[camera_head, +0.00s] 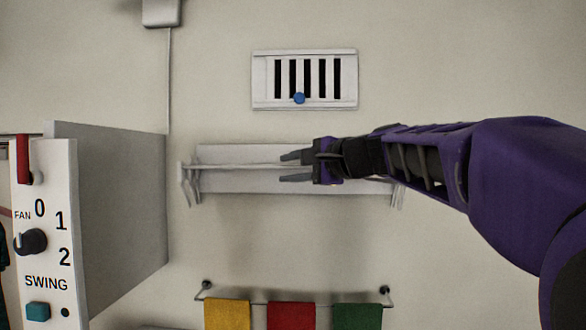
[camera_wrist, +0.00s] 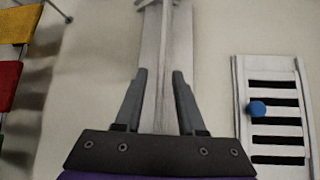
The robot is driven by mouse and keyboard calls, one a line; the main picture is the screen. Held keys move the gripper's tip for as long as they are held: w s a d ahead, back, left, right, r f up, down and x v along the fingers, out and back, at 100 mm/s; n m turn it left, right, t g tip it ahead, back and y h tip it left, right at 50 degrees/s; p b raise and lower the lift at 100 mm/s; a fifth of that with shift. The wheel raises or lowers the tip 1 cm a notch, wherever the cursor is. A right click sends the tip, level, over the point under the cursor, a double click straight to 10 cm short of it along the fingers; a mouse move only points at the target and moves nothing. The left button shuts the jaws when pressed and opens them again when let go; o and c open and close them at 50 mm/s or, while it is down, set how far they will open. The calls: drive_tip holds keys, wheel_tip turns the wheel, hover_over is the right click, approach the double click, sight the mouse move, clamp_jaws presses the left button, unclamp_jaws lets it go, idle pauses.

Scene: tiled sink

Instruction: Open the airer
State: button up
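The airer (camera_head: 240,154) is a pale, wide rack on the wall, with a thin front bar (camera_head: 228,166) and slanted arms at both ends. It looks folded close to the wall. My gripper (camera_head: 285,168) reaches in from the right, in front of the airer's middle, and hides part of its right half. Its two dark fingers are open, one above and one below the bar's line. In the wrist view the airer (camera_wrist: 183,50) runs upright, and its bar passes between the open fingers (camera_wrist: 162,75) without visible contact. Depth to the bar is hard to tell.
A white vent (camera_head: 263,80) with a blue knob (camera_head: 299,98) is above the airer. A rail with yellow, red and green cloths (camera_head: 291,315) is below. A grey box with a FAN and SWING panel (camera_head: 45,220) juts out at left. The wall between is bare.

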clamp_jaws()
idle(1.5)
